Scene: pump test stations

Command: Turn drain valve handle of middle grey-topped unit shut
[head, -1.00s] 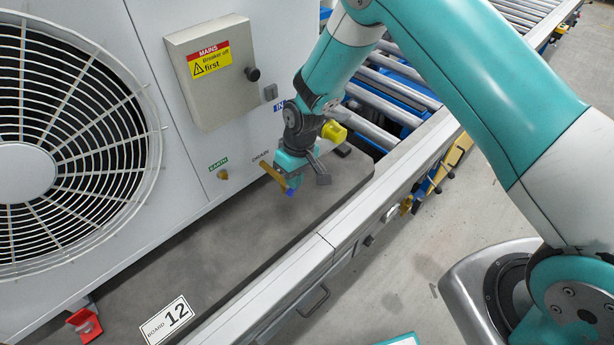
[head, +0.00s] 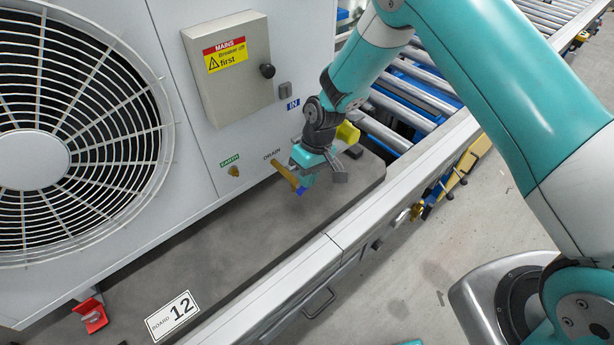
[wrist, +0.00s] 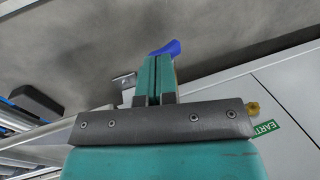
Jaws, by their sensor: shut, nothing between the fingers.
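A pale grey unit (head: 215,140) with a large round fan grille fills the left of the head view; its top is out of frame. Low on its front, beside the DRAIN label (head: 272,154), a brass drain pipe (head: 285,174) sticks out. The blue valve handle (head: 301,191) is at its outer end, mostly hidden by my gripper. My gripper (head: 306,181) is shut and empty, right at the handle. In the wrist view, the blue handle (wrist: 168,47) shows just beyond the shut fingers (wrist: 155,73). I cannot tell whether they touch it.
The unit stands on a dark grey board (head: 225,235) marked 12, with a red bracket (head: 92,315) at front left. A mains box (head: 228,70) is above the drain. A brass earth stud (head: 234,171) is left of it. A roller conveyor (head: 415,100) runs behind and alongside.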

